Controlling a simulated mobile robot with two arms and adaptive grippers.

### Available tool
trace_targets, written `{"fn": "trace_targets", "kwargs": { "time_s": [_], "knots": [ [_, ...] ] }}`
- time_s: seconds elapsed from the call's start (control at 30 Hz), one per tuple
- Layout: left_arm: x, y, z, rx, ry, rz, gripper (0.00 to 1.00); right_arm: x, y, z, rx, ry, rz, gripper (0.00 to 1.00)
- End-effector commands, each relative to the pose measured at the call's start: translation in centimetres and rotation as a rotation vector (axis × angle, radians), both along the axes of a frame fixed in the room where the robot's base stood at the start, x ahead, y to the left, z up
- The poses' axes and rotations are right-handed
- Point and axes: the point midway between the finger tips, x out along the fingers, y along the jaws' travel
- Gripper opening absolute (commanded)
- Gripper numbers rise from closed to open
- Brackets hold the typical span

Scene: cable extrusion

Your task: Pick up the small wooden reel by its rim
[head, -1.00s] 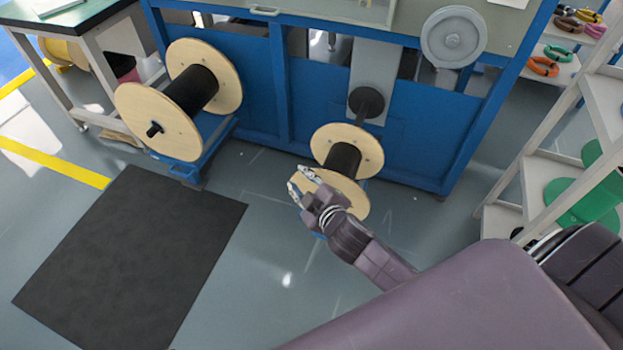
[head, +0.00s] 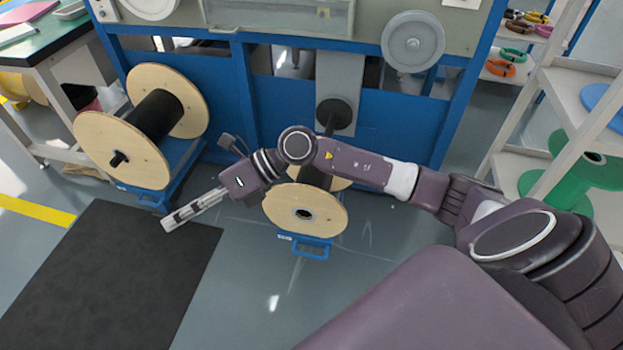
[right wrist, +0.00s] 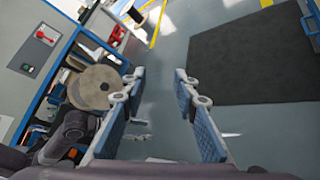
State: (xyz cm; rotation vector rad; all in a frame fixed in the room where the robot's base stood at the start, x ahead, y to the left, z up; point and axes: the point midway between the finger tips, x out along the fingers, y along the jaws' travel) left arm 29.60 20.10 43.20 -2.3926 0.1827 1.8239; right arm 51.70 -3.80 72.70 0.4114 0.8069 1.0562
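The small wooden reel (head: 304,213) stands upright on a blue stand in front of the blue machine in the head view. Its near pale flange with a dark centre hole shows, and my right arm covers much of its core and far flange. A wooden reel flange (right wrist: 95,88) shows left of the fingers there; I cannot tell which reel. My left gripper is not in view.
A larger wooden reel (head: 122,150) with black cable stands at left. A dark mat (head: 110,275) lies on the floor front left. A white shelf (head: 560,110) with a green reel (head: 570,175) is at right. Floor in front of the small reel is clear.

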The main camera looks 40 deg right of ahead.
Motion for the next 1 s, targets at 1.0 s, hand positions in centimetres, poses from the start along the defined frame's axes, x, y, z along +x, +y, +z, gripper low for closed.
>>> {"fn": "trace_targets", "kwargs": {
  "time_s": [1.0],
  "knots": [
    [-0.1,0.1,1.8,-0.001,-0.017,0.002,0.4,0.9,-28.8,-13.4,-1.086,0.123,0.127,0.28]
  ]
}}
